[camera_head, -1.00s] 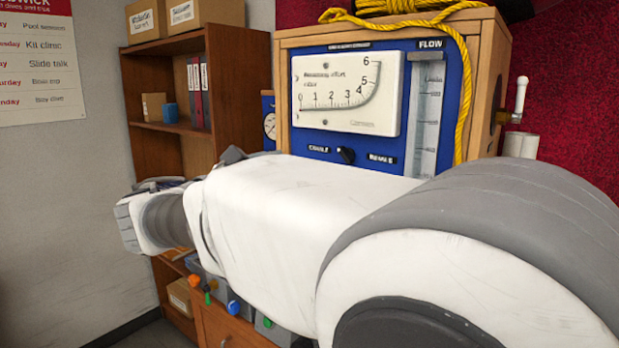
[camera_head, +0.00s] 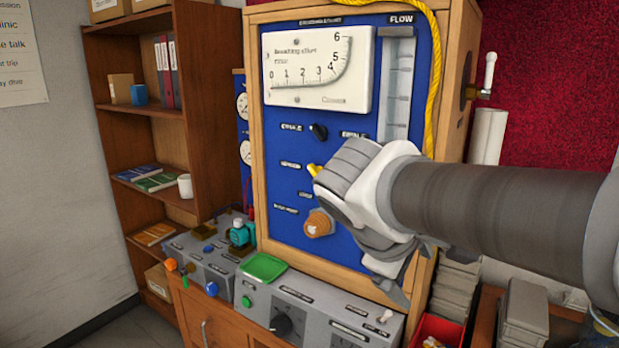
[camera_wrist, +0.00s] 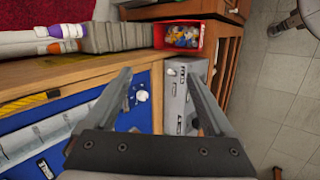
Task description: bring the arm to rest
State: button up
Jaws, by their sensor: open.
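My arm (camera_head: 490,215) reaches in from the right in the head view, in front of the blue test panel (camera_head: 262,165). My gripper (camera_head: 392,285) points downward at its end, near the panel's lower right. In the wrist view my gripper (camera_wrist: 160,85) shows two grey fingers spread apart with nothing between them. Beyond them are the panel's wooden edge, a white knob (camera_wrist: 142,96) and the grey control box (camera_wrist: 178,95). The arm hides part of the panel's right side.
A grey control box (camera_head: 315,318) with a green tray (camera_head: 264,267) stands below the panel. A red bin (camera_head: 438,331) of small parts sits at lower right, also in the wrist view (camera_wrist: 180,38). A bookshelf (camera_head: 150,60) stands at left. Open floor (camera_wrist: 265,90) shows at right in the wrist view.

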jog(key=s+f+m+y, duration=0.5)
jog(key=s+m, duration=0.4)
jog(key=s, duration=0.2)
jog(key=shift+s+a+f+m+y, duration=0.15)
jog(key=shift+a+f+m+y, duration=0.2)
jog(key=shift+f, duration=0.5)
dwell(0.4)
